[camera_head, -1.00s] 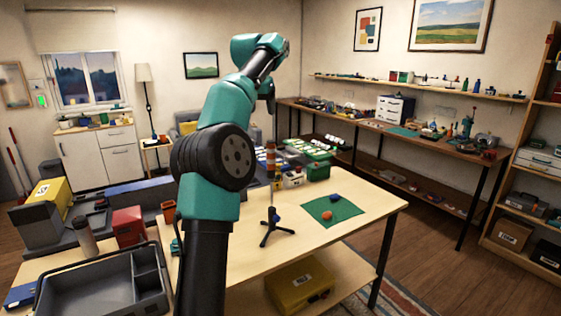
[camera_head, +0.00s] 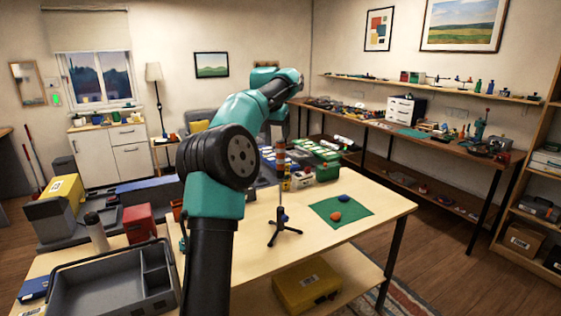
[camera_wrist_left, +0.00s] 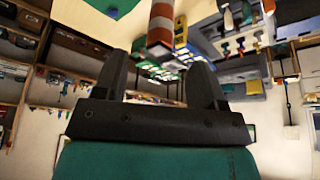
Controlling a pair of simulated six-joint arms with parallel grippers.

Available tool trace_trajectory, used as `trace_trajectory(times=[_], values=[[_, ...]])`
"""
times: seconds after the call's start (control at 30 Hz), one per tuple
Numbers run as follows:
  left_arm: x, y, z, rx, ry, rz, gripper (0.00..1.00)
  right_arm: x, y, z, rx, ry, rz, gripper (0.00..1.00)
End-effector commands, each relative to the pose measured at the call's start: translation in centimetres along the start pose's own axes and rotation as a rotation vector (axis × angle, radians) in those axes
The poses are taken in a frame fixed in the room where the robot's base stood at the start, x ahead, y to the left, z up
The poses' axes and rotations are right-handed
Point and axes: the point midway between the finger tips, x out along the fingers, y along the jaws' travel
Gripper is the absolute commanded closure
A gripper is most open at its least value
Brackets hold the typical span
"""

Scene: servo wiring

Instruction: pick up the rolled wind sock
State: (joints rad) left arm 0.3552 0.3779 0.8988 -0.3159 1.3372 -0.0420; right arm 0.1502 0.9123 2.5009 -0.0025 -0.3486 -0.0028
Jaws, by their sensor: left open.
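An orange-and-white striped roll, which looks like the wind sock (camera_head: 281,155), stands upright above a small black tripod stand (camera_head: 284,227) on the light wooden table. It also shows in the left wrist view (camera_wrist_left: 162,25), just beyond the fingertips and roughly between them. My left gripper (camera_wrist_left: 159,64) is open, with nothing between its fingers. In the head view my left arm reaches up and forward over the table; its fingers are hard to make out there. My right gripper is in neither view.
A green mat (camera_head: 353,217) with an orange ball (camera_head: 335,216) and a blue ball (camera_head: 344,198) lies right of the stand. Bins and small bottles (camera_head: 303,180) are close behind the roll. A grey tray (camera_head: 75,299) sits at front left. The table's front right is clear.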

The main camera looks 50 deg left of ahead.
Motion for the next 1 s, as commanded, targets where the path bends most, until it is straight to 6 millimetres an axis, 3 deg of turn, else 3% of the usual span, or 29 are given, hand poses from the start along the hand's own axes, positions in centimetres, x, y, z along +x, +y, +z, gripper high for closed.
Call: trace_trajectory(times=[0.2,0.67,1.0], values=[[2.6,0.0,0.0,0.0,-0.001,0.0,0.36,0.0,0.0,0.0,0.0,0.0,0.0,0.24],[3.4,0.0,-0.1,0.0,-0.001,0.0,0.36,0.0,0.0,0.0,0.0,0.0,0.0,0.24],[7.5,-0.1,-0.4,0.001,-0.002,0.002,0.36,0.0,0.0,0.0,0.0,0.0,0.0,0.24]])
